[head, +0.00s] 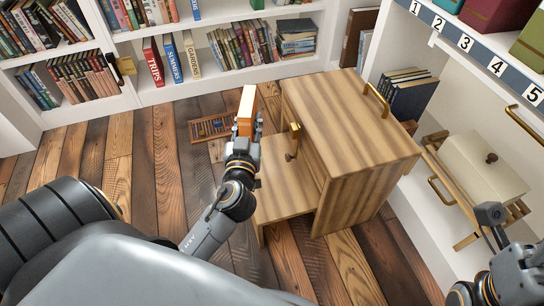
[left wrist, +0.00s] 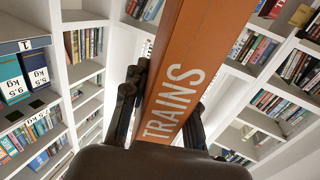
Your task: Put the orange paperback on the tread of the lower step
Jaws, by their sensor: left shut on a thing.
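My left gripper (head: 245,133) is shut on the orange paperback (head: 245,109) and holds it upright above the floor, beside the wooden step stool. In the left wrist view the orange spine (left wrist: 182,75) reads TRAINS and stands between the dark fingers (left wrist: 165,112). The lower step (head: 276,170) of the stool is just right of the gripper, partly hidden by my left wrist. The upper step (head: 330,100) rises to its right.
Brass handles (head: 376,101) and (head: 295,137) are fixed to the stool. A slatted wooden piece (head: 209,127) lies on the plank floor behind the gripper. Bookshelves (head: 215,15) line the back. A cream lidded box (head: 482,165) sits at the right in a numbered shelf unit.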

